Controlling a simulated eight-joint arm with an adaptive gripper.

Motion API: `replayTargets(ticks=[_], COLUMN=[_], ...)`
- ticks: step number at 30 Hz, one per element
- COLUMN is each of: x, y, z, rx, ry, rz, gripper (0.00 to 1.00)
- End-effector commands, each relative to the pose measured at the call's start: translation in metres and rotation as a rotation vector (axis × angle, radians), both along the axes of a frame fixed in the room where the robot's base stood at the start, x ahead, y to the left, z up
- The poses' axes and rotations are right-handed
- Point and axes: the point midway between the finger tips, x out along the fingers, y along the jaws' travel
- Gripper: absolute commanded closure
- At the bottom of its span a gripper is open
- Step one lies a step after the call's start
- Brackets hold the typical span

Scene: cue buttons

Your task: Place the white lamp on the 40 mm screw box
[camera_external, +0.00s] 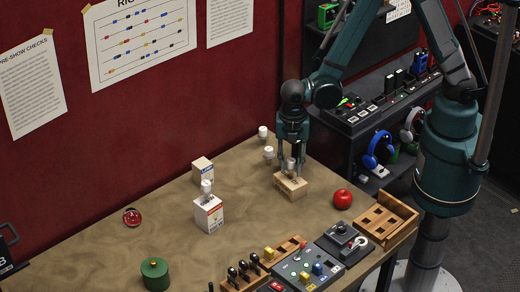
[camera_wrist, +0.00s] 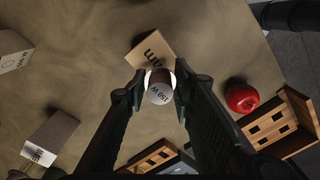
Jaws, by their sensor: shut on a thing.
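My gripper (camera_external: 291,166) is shut on a small lamp (camera_external: 291,162) marked "150 W". In the wrist view the fingers (camera_wrist: 156,88) close on both sides of this lamp (camera_wrist: 159,94), whose lit part looks white. The lamp is upright over a brown cardboard box (camera_external: 290,187); I cannot tell whether they touch. This box also shows in the wrist view (camera_wrist: 150,50), with "mm" printed on it and its number partly hidden.
That white box (camera_external: 209,215) stands left of my gripper, with a smaller box (camera_external: 202,170) behind it. A red apple (camera_external: 343,199) and a wooden tray (camera_external: 386,222) are to the right. Control panels (camera_external: 308,270) line the front edge. A green tin (camera_external: 155,273) stands front left.

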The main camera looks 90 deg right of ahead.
Motion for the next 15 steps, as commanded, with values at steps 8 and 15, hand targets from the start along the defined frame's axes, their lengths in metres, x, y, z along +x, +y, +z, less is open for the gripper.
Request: replayTargets(ticks=[8,15], x=[-0.0001,-0.0001], y=[0.0,0.0], z=[-0.0028,-0.0029], rx=[0.0,0.0], ry=[0.0,0.0], rz=[0.0,0.0], gripper=[0.87,0.6])
